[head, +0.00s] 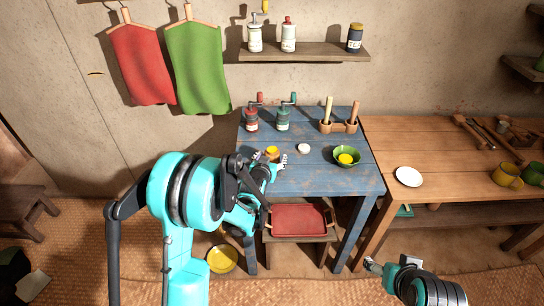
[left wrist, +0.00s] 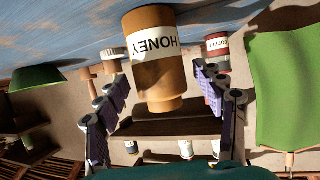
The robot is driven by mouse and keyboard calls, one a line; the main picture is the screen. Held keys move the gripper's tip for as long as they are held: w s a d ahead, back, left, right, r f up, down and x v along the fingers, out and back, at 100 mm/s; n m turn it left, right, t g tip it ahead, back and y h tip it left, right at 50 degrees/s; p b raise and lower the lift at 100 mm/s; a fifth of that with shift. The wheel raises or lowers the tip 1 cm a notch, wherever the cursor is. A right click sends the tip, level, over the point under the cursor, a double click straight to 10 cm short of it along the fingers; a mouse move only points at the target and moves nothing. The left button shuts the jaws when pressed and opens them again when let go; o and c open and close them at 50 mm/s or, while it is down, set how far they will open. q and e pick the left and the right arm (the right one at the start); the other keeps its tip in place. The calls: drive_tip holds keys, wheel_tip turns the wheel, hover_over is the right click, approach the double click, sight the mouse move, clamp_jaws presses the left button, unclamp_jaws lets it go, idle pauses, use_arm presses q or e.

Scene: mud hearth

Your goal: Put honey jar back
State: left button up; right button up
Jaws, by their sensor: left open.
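The honey jar (head: 272,151) stands on the blue table (head: 310,183), near its left side. In the left wrist view the amber honey jar (left wrist: 158,88) appears upside down, with a white HONEY label. My left gripper (head: 272,159) is open at the jar. In the wrist view its purple-padded fingers (left wrist: 162,92) are on either side of the jar, with visible gaps. My right gripper (head: 374,265) is low at the front right, away from the table; its finger opening is unclear.
A wall shelf (head: 305,55) holds two grinders and a dark tea jar (head: 355,38), with a gap between. Red (head: 251,120) and green grinders (head: 283,119) stand behind the honey jar. A white lid-like piece (head: 303,148) and a green bowl (head: 346,156) are to its right.

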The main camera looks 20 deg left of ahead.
use_arm(q)
drive_tip(key=s+d+r+g, duration=0.1)
drive_tip(key=s+r+g, duration=0.1)
drive_tip(key=s, duration=1)
drive_tip(key=s+d+r+g+p, duration=0.1)
drive_tip(key=s+r, duration=0.3)
drive_tip(key=s, duration=0.7)
drive_tip(key=s+d+r+g+p, duration=0.1)
drive_tip(key=s+r+g, duration=0.2)
drive_tip(key=s, duration=0.9)
drive_tip(key=shift+s+r+g, duration=0.3)
drive_tip(key=shift+s+r, duration=0.05)
drive_tip(key=shift+r, duration=0.15)
